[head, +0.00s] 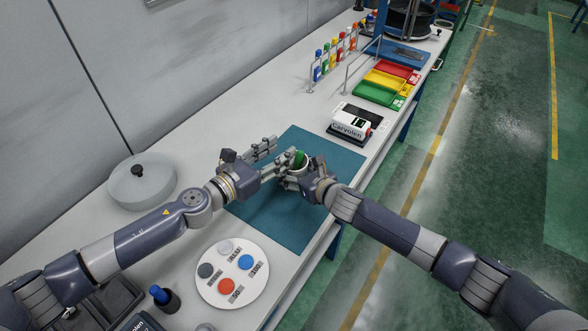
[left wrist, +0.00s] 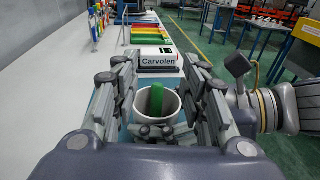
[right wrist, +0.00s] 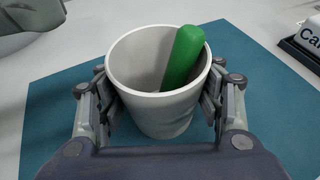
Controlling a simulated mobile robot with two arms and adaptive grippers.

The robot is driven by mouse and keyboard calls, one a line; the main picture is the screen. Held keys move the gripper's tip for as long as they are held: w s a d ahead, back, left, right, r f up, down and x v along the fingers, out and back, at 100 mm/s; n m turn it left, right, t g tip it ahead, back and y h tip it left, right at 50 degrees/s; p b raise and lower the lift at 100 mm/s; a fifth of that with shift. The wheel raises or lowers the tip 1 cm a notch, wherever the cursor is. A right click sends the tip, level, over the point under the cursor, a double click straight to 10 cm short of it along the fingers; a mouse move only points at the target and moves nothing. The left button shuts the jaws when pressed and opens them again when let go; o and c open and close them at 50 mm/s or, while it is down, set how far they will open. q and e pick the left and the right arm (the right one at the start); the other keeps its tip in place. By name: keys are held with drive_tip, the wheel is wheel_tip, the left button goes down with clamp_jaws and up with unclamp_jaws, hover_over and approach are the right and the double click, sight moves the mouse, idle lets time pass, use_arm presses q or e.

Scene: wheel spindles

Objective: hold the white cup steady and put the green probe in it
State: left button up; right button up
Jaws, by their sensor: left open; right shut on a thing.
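The white cup (right wrist: 160,112) is upright between the fingers of my right gripper (right wrist: 162,105), which is shut on its sides. It also shows in the left wrist view (left wrist: 142,104). The green probe (right wrist: 184,57) stands inside the cup, leaning against the rim, with its upper end sticking out; its lower end is hidden by the cup. In the head view the probe (head: 299,158) shows between the two grippers. My left gripper (head: 276,157) is open beside the cup, its fingers spread on either side of cup and probe in the left wrist view, apart from the probe.
The cup is over a teal mat (head: 268,207); I cannot tell whether it touches it. A Carvolen scale (head: 352,124) stands beyond. A round plate with coloured discs (head: 212,286) lies nearer. A lidded round container (head: 142,186) is at left. The mat's near part is clear.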

use_arm(q)
drive_tip(key=f+v, duration=0.1)
drive_tip(key=v, duration=0.8)
drive_tip(key=shift+r, duration=0.45)
use_arm(e)
drive_tip(key=shift+f, duration=0.1)
drive_tip(key=o, duration=1.1)
drive_tip(key=v, duration=1.2)
